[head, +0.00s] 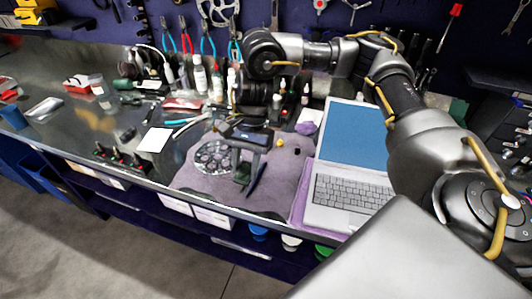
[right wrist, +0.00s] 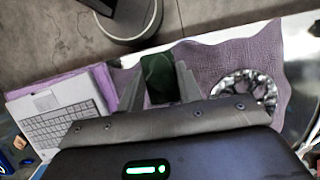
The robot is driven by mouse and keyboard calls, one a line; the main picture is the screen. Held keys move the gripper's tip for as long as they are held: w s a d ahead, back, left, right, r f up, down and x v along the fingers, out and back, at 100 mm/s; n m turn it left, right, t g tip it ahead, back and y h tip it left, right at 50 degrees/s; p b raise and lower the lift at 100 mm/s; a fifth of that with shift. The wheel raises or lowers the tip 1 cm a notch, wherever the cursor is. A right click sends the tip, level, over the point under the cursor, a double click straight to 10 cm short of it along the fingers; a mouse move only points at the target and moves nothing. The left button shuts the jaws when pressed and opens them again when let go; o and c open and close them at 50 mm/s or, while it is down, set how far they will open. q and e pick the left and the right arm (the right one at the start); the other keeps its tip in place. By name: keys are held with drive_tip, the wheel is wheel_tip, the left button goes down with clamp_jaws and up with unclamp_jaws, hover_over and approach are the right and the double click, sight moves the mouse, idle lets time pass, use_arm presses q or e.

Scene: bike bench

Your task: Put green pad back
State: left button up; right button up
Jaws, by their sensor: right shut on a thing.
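My right gripper (head: 246,165) points down over the purple mat (head: 284,180), left of the laptop. Its two fingers are shut on a dark green pad (right wrist: 157,78), seen between the fingertips in the right wrist view. My left gripper is out of view.
An open laptop (head: 346,190) stands right of the gripper. Bottles (head: 200,78) and tools crowd the back of the bench. A white card (head: 154,140) lies to the left. Bare mat shows toward the front edge.

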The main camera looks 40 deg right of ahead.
drive_tip(key=s+d+r+m+t+y+b, duration=0.1)
drive_tip(key=s+d+r+m+t+b, duration=0.2)
drive_tip(key=s+d+m+b, duration=0.35)
drive_tip(key=m+p, duration=0.2)
drive_tip(key=p, duration=0.1)
hover_over(275, 160)
drive_tip(key=f, duration=0.6)
drive_tip(key=d+f, duration=0.1)
drive_tip(key=f, duration=0.2)
drive_tip(key=shift+s, duration=0.4)
drive_tip(key=shift+w+d+f, duration=0.1)
drive_tip(key=shift+w+f, duration=0.1)
drive_tip(key=shift+w+d+f, duration=0.1)
drive_tip(key=shift+f, duration=1.65)
drive_tip(key=shift+f+b, duration=0.2)
drive_tip(key=shift+b, duration=0.2)
drive_tip(key=o, duration=1)
drive_tip(key=shift+r, duration=0.1)
